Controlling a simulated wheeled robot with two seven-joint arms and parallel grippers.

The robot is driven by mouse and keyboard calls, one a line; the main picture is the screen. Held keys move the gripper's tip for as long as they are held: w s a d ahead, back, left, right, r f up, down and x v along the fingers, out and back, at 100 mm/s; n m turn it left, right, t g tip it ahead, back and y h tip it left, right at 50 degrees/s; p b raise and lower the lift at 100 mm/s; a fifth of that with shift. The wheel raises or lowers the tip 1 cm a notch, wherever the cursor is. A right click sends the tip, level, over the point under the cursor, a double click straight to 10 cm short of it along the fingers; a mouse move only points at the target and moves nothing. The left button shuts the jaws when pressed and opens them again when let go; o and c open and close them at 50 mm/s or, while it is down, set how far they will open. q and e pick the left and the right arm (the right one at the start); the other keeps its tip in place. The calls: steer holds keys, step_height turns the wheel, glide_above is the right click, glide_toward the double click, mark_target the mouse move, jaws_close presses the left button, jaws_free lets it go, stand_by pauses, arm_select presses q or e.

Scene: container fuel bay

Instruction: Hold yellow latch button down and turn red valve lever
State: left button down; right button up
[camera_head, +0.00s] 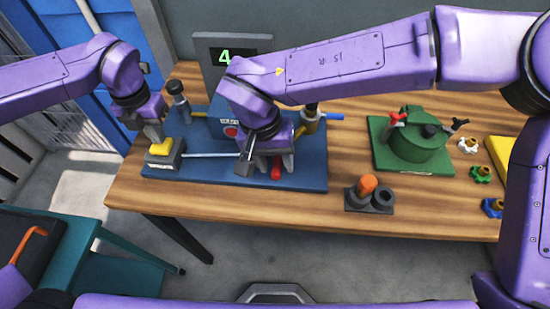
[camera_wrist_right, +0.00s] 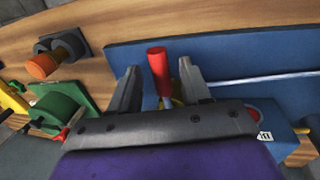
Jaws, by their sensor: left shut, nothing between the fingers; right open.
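The yellow latch button (camera_head: 161,149) sits on a dark block at the left of the blue base plate (camera_head: 205,172). My left gripper (camera_head: 156,138) is shut and empty, with its tips at the top of the button; I cannot tell whether the button is pressed down. The red valve lever (camera_head: 276,170) shows below my right gripper (camera_head: 265,160), near the front of the plate. In the right wrist view, my right gripper (camera_wrist_right: 160,85) is open, with the red lever (camera_wrist_right: 158,66) between its fingers, apparently not clamped. My right wrist hides the valve body in the head view.
A metal rod (camera_head: 208,155) runs from the button block towards the valve. A green housing (camera_head: 412,148) with red and black knobs stands right on the wooden table (camera_head: 230,206). An orange-topped dark fitting (camera_head: 367,190) stands near the front edge.

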steer(key=shift+f, duration=0.1)
jaws_close()
steer(key=shift+d, duration=0.1)
steer(key=d+n, duration=0.1)
steer(key=n, duration=0.1)
steer(key=d+n, duration=0.1)
steer(key=n, duration=0.1)
steer(key=shift+d+t, duration=0.3)
steer(key=shift+t, duration=0.1)
steer(key=d+n, duration=0.2)
steer(key=n, duration=0.1)
steer(key=shift+w+t, duration=0.3)
steer(key=shift+w, duration=0.1)
steer(key=shift+w+d+n+y, duration=0.35)
steer(key=shift+d+n, duration=0.2)
steer(key=shift+n, duration=0.55)
